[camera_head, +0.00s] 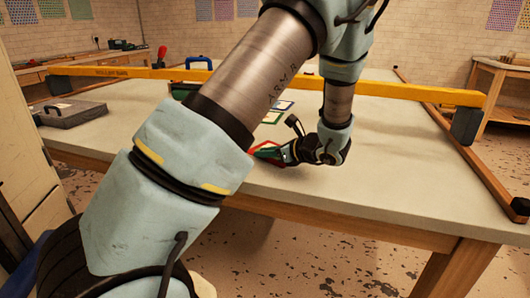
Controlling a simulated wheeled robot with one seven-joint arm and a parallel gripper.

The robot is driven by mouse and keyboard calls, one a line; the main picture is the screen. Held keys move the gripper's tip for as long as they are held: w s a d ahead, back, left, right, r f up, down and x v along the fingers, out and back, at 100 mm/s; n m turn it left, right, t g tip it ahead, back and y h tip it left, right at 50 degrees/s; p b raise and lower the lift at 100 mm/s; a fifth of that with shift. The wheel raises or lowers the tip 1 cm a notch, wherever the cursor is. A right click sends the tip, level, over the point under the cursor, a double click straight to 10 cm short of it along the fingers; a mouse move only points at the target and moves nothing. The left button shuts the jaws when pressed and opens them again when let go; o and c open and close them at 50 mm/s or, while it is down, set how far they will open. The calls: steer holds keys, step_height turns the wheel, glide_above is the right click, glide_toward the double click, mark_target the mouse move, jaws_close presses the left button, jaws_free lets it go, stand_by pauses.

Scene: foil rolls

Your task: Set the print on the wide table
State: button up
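The wide table (400,185) has a pale grey top and a wooden frame, and it fills the middle of the view. My gripper (280,153) is low over its near part, pointing left. A small red-edged piece (266,147) shows at the gripper's tip, partly behind my arm. I cannot tell whether it is a print or whether the fingers hold it. I cannot tell which of these is the print.
A yellow bar (420,94) spans the table above its far part, with a dark end block (466,125) at right. The table's right side is clear.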

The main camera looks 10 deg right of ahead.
steer(key=o, duration=0.4)
steer(key=shift+r, duration=0.15)
steer(key=v, duration=1.2)
steer(key=a+n+g, duration=0.1)
steer(key=a, duration=0.1)
steer(key=a+f+n+g, duration=0.1)
steer(key=a, duration=0.1)
steer(key=a+n+g, duration=0.1)
steer(key=a, duration=0.1)
steer(key=shift+a+f, duration=0.15)
steer(key=shift+a, duration=0.25)
steer(key=s+a+n+g+h, duration=0.2)
steer(key=a+n+h, duration=0.1)
steer(key=a+n, duration=0.3)
steer(key=s+a+f+n+g+h, duration=0.1)
steer(key=s+a+n+g+h, duration=0.1)
steer(key=a+n, duration=0.5)
steer(key=s+a+n+g+h, duration=0.1)
steer(key=s+a+n+h, duration=0.2)
steer(key=a+n, duration=0.3)
steer(key=shift+s+a+f+n+g+h, duration=0.1)
steer(key=shift+s+n+g+h, duration=0.2)
steer(key=shift+n, duration=1)
steer(key=shift+s+a+f+n+g, duration=0.1)
steer(key=shift+s+n, duration=0.3)
steer(key=shift+n, duration=0.9)
